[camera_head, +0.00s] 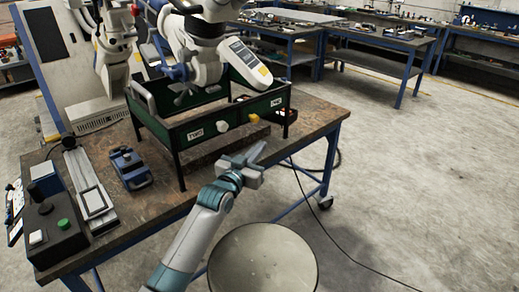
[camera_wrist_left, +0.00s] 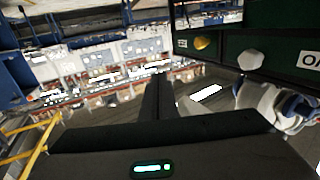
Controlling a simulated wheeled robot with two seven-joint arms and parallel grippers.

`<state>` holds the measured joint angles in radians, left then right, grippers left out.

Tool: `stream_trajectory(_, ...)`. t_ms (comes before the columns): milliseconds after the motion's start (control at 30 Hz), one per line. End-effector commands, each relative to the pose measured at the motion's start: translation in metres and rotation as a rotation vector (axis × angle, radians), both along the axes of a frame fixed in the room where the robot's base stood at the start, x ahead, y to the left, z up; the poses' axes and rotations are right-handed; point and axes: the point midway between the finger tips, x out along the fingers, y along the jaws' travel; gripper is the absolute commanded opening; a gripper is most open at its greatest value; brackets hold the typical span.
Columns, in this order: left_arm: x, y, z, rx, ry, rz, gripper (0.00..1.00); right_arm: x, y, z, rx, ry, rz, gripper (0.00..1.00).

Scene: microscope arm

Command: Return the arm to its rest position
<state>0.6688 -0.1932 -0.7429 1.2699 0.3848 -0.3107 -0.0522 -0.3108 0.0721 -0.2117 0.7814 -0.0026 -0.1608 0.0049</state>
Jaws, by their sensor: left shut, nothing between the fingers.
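The white microscope arm (camera_head: 200,50) hangs over the dark green frame on the workbench, with a white box-shaped head (camera_head: 247,62) at its right end. My left gripper (camera_head: 258,153) is in front of the bench's near edge, below and right of the frame. Its fingers are together and empty, apart from the microscope arm. In the left wrist view the dark closed fingers (camera_wrist_left: 157,97) point ahead at mid picture. The microscope arm's lower parts are partly hidden by the frame. My right gripper is not in view.
The green frame (camera_head: 200,134) has a white knob (camera_head: 223,126) and a yellow knob (camera_head: 254,119) on its front. A blue clamp (camera_head: 130,167) and a control box with a green button (camera_head: 55,225) are on the bench. A round stool (camera_head: 262,262) stands in front. Floor at right is clear.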

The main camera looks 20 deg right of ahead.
Motion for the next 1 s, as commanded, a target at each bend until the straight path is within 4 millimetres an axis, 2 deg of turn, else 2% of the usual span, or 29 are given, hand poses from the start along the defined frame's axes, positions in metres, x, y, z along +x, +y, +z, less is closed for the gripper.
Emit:
stream_trajectory(133, 0.000, 0.000, 0.000, 0.000, 0.000, 0.000, 0.00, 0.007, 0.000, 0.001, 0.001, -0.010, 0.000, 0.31)
stream_trajectory(367, -0.001, 0.001, -0.001, 0.000, 0.003, 0.001, 0.00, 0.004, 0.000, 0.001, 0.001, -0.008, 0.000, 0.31)
stream_trajectory(567, -0.009, 0.015, -0.023, 0.010, 0.048, 0.016, 0.00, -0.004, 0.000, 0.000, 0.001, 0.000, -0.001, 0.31)
stream_trajectory(667, -0.020, 0.033, -0.046, 0.024, 0.101, 0.034, 0.00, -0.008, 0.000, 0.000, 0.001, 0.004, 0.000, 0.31)
stream_trajectory(767, -0.036, 0.059, -0.078, 0.046, 0.172, 0.062, 0.00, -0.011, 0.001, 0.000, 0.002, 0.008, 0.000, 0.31)
stream_trajectory(867, -0.058, 0.092, -0.114, 0.077, 0.255, 0.098, 0.00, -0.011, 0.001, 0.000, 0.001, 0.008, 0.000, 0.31)
stream_trajectory(1000, -0.096, 0.145, -0.164, 0.130, 0.377, 0.158, 0.00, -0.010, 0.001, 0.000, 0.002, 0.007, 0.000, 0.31)
